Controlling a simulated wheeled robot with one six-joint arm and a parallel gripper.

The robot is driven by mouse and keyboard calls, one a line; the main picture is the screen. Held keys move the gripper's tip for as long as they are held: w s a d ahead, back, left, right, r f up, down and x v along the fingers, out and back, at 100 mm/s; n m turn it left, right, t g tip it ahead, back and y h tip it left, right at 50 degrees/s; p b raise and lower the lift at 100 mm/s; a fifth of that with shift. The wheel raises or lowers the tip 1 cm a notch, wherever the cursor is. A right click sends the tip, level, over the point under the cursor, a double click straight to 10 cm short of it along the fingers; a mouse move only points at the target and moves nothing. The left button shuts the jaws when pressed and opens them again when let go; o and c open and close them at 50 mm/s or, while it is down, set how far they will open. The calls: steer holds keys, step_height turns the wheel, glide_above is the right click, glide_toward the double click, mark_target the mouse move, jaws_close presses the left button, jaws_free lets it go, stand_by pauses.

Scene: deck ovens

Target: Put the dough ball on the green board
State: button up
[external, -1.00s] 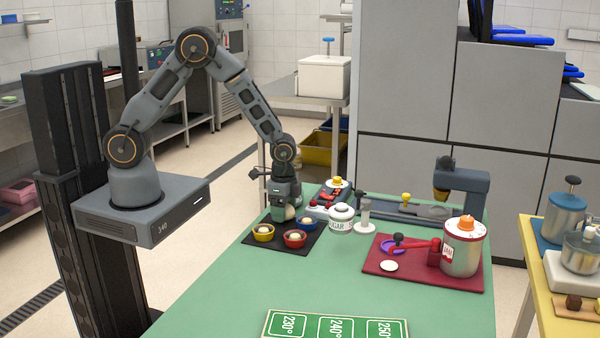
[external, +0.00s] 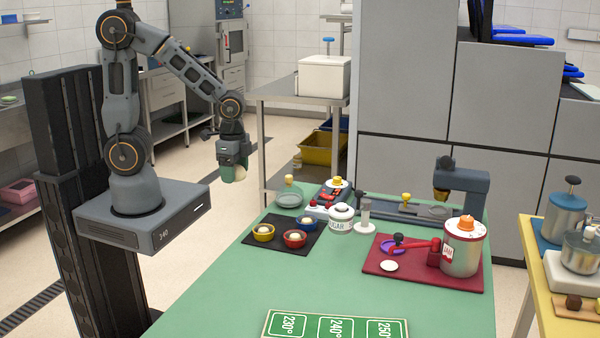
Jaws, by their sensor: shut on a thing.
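My gripper (external: 233,178) is shut on a pale rounded lump, which looks like the dough ball (external: 240,173). It holds it in the air, past the left edge of the green table and higher than the bowls. The fingers partly hide the ball. The green board (external: 311,327), with white-framed panels marked 230°, 240° and 250°, lies at the near edge of the view. Nothing rests on the part of it that shows.
A black mat (external: 273,244) carries a yellow bowl (external: 263,236), a red bowl (external: 294,242) and a blue bowl (external: 307,224) with pale contents. A sugar jar (external: 341,222) stands beside it. A dark red tray (external: 430,278) is at right. The table's (external: 230,290) near-left part is clear.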

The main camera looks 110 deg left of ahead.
steer(key=shift+s+d+r, duration=0.15)
steer(key=shift+s+d, duration=0.1)
steer(key=shift+s, duration=0.1)
steer(key=w+d+f+m+b, duration=0.1)
steer(key=w+d+m+b, duration=0.1)
steer(key=w+d, duration=0.5)
steer(key=w+d+m+b, duration=0.1)
steer(key=w+d+m, duration=0.15)
steer(key=d, duration=0.85)
steer(key=w+d+f+m+b, duration=0.1)
steer(key=w+d+m+b, duration=0.1)
steer(key=w+d, duration=0.55)
steer(key=n+p, duration=0.2)
steer(key=p, duration=0.2)
glide_above(292, 318)
steer(key=s, duration=0.1)
steer(key=f, duration=0.5)
steer(key=shift+s+a+f, duration=0.1)
steer(key=shift+a+f, duration=0.1)
steer(key=shift+a, duration=0.05)
steer(key=shift+w+d+f, duration=0.2)
steer(key=shift+w+f, duration=0.35)
steer(key=shift+f, duration=0.35)
steer(key=shift+f+p, duration=0.55)
steer(key=shift+f, duration=0.75)
